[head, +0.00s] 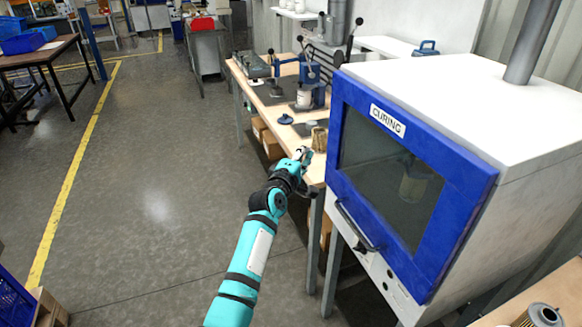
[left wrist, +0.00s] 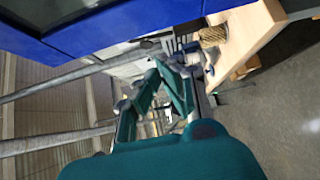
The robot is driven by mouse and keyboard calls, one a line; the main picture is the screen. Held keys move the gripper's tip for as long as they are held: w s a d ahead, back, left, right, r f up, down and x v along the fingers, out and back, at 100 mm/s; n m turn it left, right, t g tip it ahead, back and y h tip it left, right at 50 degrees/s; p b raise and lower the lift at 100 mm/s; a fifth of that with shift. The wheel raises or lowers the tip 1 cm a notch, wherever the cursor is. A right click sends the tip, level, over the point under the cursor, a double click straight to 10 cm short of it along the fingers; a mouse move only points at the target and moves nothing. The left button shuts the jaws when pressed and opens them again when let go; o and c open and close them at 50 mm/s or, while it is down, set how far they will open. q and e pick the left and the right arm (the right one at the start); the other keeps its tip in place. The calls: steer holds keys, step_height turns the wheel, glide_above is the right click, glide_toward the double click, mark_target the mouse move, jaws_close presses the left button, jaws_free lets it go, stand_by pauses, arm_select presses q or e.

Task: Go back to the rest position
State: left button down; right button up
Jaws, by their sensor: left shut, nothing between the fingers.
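My left gripper (head: 302,155) is at the end of the teal arm, near the front edge of the workbench in the head view. It is shut and empty. It also shows in the left wrist view (left wrist: 165,75), with the bench edge and the blue oven front beyond it. A filter cartridge (head: 319,139) stands on the bench just beyond the gripper, apart from it as far as I can see; it also shows in the left wrist view (left wrist: 213,36). My right gripper is in neither view.
The curing oven (head: 470,110) with a blue door stands right of my arm, door closed, a cartridge (head: 413,186) dimly visible behind its glass. A blue press (head: 312,90) stands on the workbench (head: 262,98). Another cartridge (head: 540,315) is at bottom right.

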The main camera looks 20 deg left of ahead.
arm_select(q)
steer(key=s+a, duration=0.1)
steer(key=s, duration=0.5)
steer(key=s+f+m+g, duration=0.3)
steer(key=s+f, duration=0.3)
steer(key=f, duration=0.8)
steer(key=s+f+m+g+y, duration=0.1)
steer(key=s+f+m+g, duration=0.35)
steer(key=f, duration=0.95)
steer(key=s+f+m+g, duration=0.1)
steer(key=s+f+m, duration=0.1)
steer(key=s+f, duration=0.9)
steer(key=s+a+f+m+g, duration=0.3)
steer(key=s+f+m+g, duration=0.1)
steer(key=s+f, duration=1.4)
steer(key=s+a+f+m+g+y, duration=0.1)
steer(key=s+a+f+m+g, duration=0.1)
steer(key=s, duration=0.9)
steer(key=s+a+f+m+g, duration=0.2)
steer(key=s+f+m, duration=0.1)
steer(key=s, duration=0.9)
steer(key=shift+a+f+y, duration=0.2)
steer(key=shift+f+y, duration=0.2)
steer(key=shift+f, duration=0.3)
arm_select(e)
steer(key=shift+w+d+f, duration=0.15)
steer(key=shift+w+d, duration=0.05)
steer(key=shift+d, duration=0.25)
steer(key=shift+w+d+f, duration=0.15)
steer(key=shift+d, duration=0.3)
